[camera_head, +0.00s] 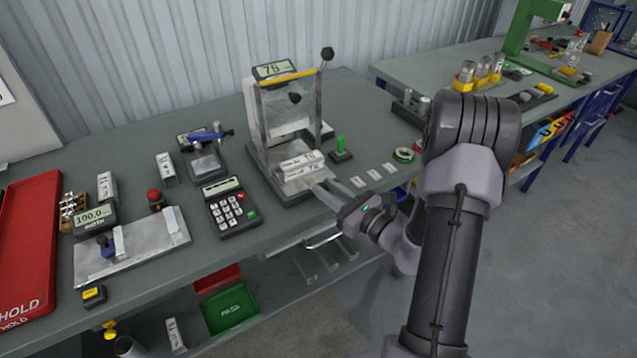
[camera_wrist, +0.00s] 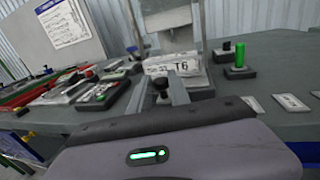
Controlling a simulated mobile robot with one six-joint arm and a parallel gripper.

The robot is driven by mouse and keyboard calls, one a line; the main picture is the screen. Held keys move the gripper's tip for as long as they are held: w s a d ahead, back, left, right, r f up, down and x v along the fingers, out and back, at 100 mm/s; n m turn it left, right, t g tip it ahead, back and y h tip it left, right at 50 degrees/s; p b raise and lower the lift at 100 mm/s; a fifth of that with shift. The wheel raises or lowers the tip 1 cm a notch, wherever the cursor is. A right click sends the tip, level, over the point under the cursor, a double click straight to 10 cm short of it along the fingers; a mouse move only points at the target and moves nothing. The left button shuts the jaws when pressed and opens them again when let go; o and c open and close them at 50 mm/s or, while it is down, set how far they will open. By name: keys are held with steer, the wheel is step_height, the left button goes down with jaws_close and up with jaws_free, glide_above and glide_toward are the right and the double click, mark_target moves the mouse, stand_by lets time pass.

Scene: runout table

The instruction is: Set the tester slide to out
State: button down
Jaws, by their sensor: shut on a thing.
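The tester (camera_head: 282,112) stands on the grey bench, with an upright frame, a yellow bar, a display and a black-knobbed lever (camera_head: 327,54). Its slide (camera_head: 305,183) is low at the front and bears a white labelled block (camera_head: 300,162). My gripper (camera_head: 322,187) reaches in from the front right. Its two grey fingers are shut on the slide's small dark knob (camera_wrist: 161,87), low in front of the block. The fingers partly hide the slide, so its exact travel is hard to tell.
A keypad (camera_head: 230,207) stands left of the tester. A green peg on a base (camera_head: 341,150) stands close on the right, with flat white labels (camera_head: 374,174) and a tape roll (camera_head: 403,155) beyond. The bench's front edge lies under my gripper; open floor is to the right.

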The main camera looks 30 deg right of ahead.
steer(key=shift+s, duration=0.4)
steer(key=shift+f, duration=0.1)
steer(key=c, duration=1.2)
jaws_free()
steer(key=p+v, duration=0.3)
steer(key=v, duration=1.4)
steer(key=shift+s, duration=0.3)
steer(key=shift+d, duration=0.1)
